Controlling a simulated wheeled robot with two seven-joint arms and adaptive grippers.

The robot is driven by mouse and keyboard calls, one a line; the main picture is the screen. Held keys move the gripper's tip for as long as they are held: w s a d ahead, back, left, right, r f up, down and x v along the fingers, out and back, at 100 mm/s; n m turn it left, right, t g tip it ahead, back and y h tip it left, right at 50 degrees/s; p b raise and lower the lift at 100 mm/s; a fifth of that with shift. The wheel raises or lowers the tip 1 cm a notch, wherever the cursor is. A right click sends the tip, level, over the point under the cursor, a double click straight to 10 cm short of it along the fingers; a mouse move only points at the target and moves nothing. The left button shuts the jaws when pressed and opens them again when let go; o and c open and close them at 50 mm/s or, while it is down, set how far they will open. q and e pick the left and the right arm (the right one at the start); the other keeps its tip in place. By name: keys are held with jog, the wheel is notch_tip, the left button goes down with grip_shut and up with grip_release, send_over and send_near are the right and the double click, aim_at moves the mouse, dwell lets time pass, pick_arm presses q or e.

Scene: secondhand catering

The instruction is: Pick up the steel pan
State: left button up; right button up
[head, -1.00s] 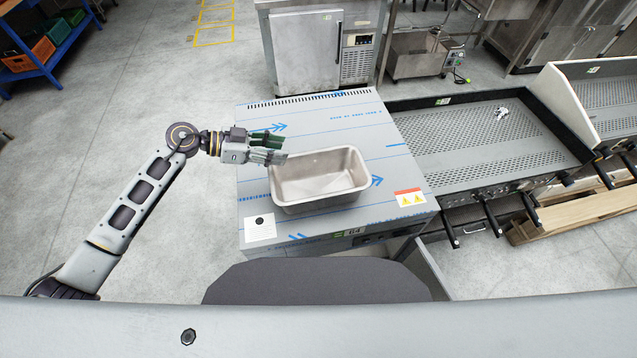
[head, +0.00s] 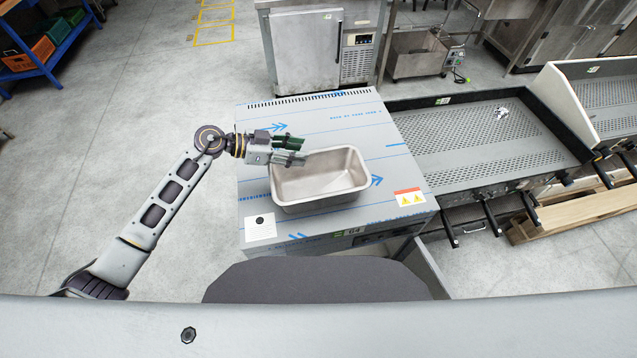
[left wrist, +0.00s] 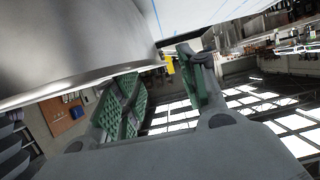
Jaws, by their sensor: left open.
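The steel pan (head: 320,182) is a rectangular, open-topped metal pan sitting upright on top of a steel machine (head: 395,150) with blue-printed film. My left gripper (head: 297,150) is open and empty at the pan's upper left corner, its fingers pointing right over or beside the rim. In the left wrist view the pan's wall (left wrist: 75,55) fills the upper left, close to the green-padded fingers (left wrist: 160,95), which stand apart. Whether a finger touches the pan I cannot tell. My right gripper is not in view.
A perforated steel unit (head: 480,140) with black handles stands right of the machine. A steel cabinet (head: 305,50) stands behind it. A blue shelf (head: 50,45) with crates is at the far left. The floor (head: 120,110) on the left is clear.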

aim_at(312, 152)
pick_arm(q)
jog(key=shift+d, duration=0.2)
jog(key=shift+x, duration=2.45)
grip_shut()
